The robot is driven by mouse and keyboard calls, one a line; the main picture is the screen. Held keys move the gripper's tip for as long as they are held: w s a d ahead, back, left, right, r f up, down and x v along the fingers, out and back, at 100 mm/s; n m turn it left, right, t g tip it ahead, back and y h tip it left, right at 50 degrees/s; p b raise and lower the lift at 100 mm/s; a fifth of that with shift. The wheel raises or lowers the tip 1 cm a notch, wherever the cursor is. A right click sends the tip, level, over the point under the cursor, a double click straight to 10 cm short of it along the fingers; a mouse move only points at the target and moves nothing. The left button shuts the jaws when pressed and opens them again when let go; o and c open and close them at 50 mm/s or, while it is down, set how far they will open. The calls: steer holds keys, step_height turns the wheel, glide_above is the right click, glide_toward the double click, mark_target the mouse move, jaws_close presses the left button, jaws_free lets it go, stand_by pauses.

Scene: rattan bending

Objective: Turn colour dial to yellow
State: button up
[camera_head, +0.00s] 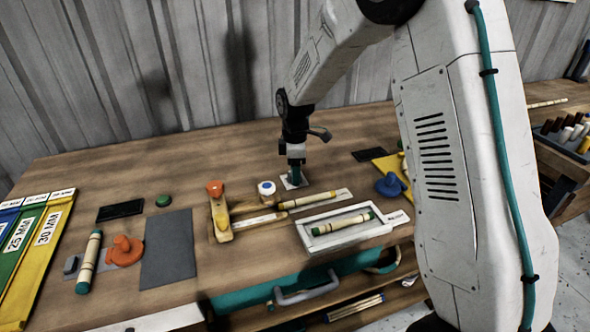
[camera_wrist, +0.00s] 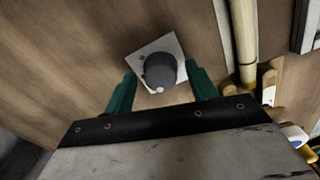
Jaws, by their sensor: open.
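The colour dial (camera_wrist: 160,70) is a dark grey round knob on a small pale square plate (camera_wrist: 172,43) in the wrist view. A small pale mark shows on the knob's lower edge, and a faint brownish dot shows on the plate at upper left. I cannot make out a yellow mark. My gripper (camera_wrist: 162,80) is open, its two teal fingers on either side of the knob with gaps showing. In the head view my gripper (camera_head: 296,174) points down at the plate (camera_head: 303,183), and the fingers hide the knob.
A yellow clamp-like fixture (camera_head: 221,215) and a white-capped post (camera_head: 266,190) stand to the left. A rattan pole (camera_head: 305,200) and a white tray (camera_head: 312,243) lie in front. The wooden bench (camera_head: 130,165) is clear towards the wall.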

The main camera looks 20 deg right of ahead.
steer(key=c, duration=1)
